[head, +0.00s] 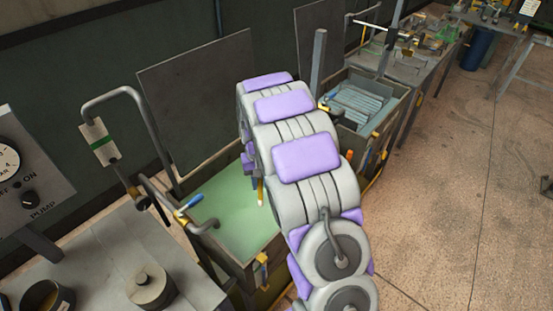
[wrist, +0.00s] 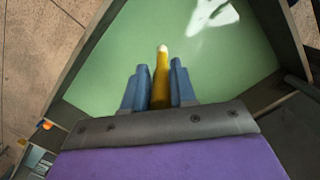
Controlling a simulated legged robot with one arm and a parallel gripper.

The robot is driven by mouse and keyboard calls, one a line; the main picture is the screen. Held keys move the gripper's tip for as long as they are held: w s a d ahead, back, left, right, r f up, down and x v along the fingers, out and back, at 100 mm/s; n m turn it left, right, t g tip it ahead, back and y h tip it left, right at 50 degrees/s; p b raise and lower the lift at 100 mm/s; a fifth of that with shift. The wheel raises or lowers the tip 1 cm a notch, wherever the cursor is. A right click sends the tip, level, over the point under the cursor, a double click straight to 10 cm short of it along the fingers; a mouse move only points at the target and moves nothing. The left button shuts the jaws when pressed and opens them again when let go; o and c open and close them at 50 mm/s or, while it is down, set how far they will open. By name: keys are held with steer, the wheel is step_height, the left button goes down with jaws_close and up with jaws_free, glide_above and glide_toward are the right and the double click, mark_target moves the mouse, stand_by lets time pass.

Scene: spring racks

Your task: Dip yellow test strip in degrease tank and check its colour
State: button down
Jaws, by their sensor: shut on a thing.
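A yellow test strip (wrist: 161,82) with a pale tip stands out between the two blue fingers of my gripper (wrist: 158,84) in the wrist view. My gripper is shut on it. In the head view the strip (head: 261,190) shows beside my arm, over the green liquid of the degrease tank (head: 243,263). The liquid (wrist: 110,55) fills most of the wrist view behind the strip. I cannot tell whether the tip touches the liquid. My arm hides most of my gripper and the tank's right part in the head view.
A dark lid panel (head: 200,95) stands up behind the tank. A tap with a blue handle (head: 188,205) reaches over the tank's left edge. A bench with a pump control box (head: 30,165) and a weight-like knob (head: 150,286) is at left. A second tank (head: 365,100) stands beyond my arm.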

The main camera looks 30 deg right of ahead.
steer(key=d+r+m, duration=0.2)
steer(key=d+r, duration=0.4)
steer(key=d, duration=0.1)
step_height(320, 180, down, 19)
steer(key=b, duration=0.7)
steer(key=shift+w+a+r, duration=0.15)
steer(key=shift+r, duration=0.05)
stand_by(0.4)
stand_by(1.9)
step_height(320, 180, up, 16)
steer(key=p, duration=0.6)
stand_by(0.4)
steer(key=shift+a, duration=0.1)
